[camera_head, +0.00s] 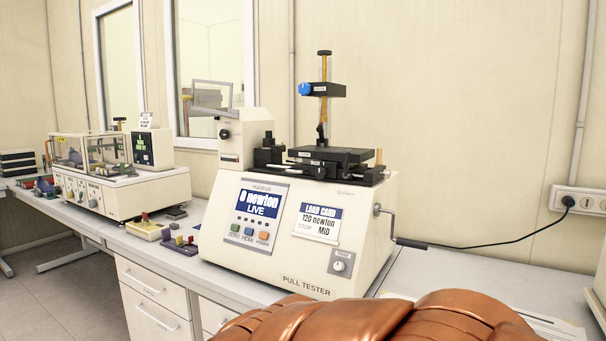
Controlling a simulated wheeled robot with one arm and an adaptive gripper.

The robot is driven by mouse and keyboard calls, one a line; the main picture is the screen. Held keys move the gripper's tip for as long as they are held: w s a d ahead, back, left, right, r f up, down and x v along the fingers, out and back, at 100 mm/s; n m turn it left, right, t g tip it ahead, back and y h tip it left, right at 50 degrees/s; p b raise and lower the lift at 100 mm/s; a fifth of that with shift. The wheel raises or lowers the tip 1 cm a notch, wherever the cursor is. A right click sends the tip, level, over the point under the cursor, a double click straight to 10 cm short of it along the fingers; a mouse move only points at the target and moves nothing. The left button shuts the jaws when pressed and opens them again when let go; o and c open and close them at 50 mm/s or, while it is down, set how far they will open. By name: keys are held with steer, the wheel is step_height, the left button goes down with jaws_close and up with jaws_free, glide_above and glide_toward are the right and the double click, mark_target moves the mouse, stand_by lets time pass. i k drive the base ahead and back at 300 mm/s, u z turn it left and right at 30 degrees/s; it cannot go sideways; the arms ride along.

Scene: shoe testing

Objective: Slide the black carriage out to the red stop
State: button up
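The cream pull tester (290,285) stands on the bench in the middle of the view. A flat black carriage (335,154) sits on black rails (372,176) on its top, below a brass post with a black crossarm and a blue knob (305,89). I cannot make out a red stop on the rails. A metal crank (377,210) with a black handle (411,243) sticks out of the tester's right side. The display (257,205) reads "0 newton LIVE". My gripper is not in view; a copper-coloured part of my arm fills the bottom right.
A second cream machine (110,190) with a clear cover stands to the left. Small coloured parts (180,243) lie between the machines. A black cable runs behind the crank to a wall socket (580,201).

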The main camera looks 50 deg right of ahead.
mark_target(335, 169)
steer(key=z, duration=0.95)
steer(key=i, duration=0.7)
steer(key=u, duration=0.85)
